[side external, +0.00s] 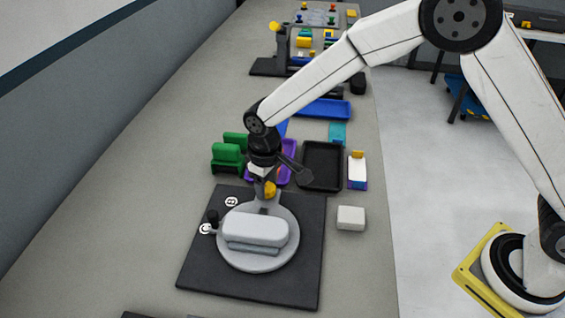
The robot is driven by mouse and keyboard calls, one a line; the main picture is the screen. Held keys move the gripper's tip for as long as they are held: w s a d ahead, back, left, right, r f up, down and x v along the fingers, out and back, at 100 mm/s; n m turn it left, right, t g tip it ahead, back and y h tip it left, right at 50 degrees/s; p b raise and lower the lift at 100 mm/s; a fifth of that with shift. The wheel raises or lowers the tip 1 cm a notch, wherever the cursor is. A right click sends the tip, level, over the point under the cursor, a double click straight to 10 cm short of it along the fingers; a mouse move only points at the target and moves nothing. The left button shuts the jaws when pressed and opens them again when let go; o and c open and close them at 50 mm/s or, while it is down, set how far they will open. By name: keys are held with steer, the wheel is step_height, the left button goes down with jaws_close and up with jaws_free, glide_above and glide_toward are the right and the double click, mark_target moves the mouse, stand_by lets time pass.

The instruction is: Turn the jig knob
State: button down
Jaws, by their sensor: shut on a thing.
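The jig has a dark square base plate (300,285) with a round light-grey disc (285,257) on it. A rounded pale grey block (255,229) lies on the disc. A yellow knob (270,190) is at the back edge of the disc, by a grey bracket. My gripper (264,184) points down at the back of the jig and is shut on the yellow knob; the fingers are small and partly hidden.
Green holders (227,155), a purple tray (285,174) and a black tray (321,166) stand close behind the jig. A white block (351,217) lies to its right. A blue tray (325,109) is farther back. The bench left of the jig is clear.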

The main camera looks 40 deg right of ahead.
steer(key=shift+n, duration=0.4)
steer(key=n, duration=1)
steer(key=shift+n, duration=0.4)
steer(key=n, duration=1)
steer(key=shift+n, duration=0.3)
steer(key=shift+c, duration=0.5)
jaws_free()
